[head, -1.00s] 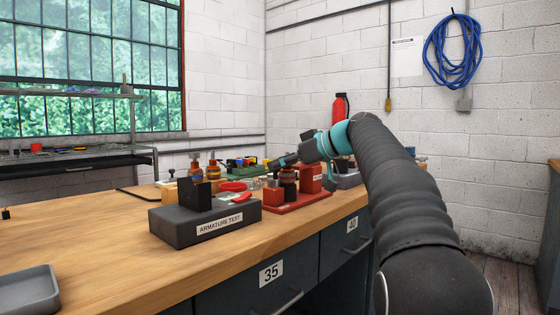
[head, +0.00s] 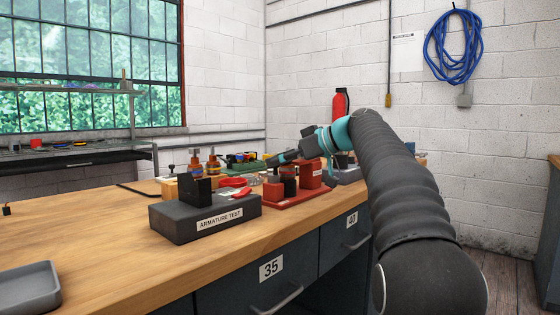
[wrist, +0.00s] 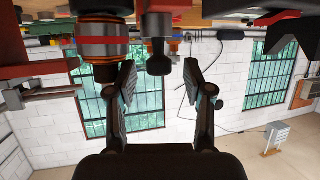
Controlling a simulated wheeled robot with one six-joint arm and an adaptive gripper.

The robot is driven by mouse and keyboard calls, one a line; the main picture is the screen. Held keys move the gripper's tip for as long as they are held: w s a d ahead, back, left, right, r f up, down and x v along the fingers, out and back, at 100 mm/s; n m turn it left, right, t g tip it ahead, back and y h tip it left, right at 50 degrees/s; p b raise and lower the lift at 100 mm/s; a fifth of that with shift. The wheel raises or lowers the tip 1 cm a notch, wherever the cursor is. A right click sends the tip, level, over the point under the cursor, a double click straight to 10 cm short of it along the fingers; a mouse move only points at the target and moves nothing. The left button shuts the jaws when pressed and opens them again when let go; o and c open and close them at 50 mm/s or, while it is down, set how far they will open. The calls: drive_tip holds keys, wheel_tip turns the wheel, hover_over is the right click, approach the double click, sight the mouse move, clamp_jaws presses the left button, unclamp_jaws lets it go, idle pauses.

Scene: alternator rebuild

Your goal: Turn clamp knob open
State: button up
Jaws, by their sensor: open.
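A dark knob (wrist: 158,64), which looks like the clamp knob, shows in the upside-down wrist view, between the fingertips of my gripper (wrist: 159,70). The fingers are open and a gap shows on either side of the knob; I cannot tell its depth from the tips. A banded orange and steel cylinder (wrist: 103,42) sits close to the left finger. A dark cylindrical part (head: 289,182) stands on that fixture. The knob cannot be made out there.
The black ARMATURE TEST box (head: 205,222) stands to the left on the wooden bench (head: 120,260). Several small parts and a green item (head: 240,162) crowd the area behind. A grey tray (head: 28,288) lies at the front left. The bench's left middle is clear.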

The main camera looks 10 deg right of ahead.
drive_tip(key=v, duration=1.2)
drive_tip(key=s+a+f+m+g+h, duration=0.1)
drive_tip(key=s+a+f+m+h, duration=0.3)
drive_tip(key=s+f, duration=0.3)
drive_tip(key=s+a+f+m+g+h, duration=0.1)
drive_tip(key=s+a+f+m, duration=0.2)
drive_tip(key=s+a+f, duration=0.4)
drive_tip(key=s+f+m+g+h+p, duration=0.1)
drive_tip(key=s+f+m+h, duration=0.2)
drive_tip(key=s+f, duration=1.6)
wheel_tip(320, 180, down, 4)
drive_tip(key=shift+d+r+h, duration=0.25)
drive_tip(key=shift+d+h, duration=0.2)
drive_tip(key=shift+h, duration=0.65)
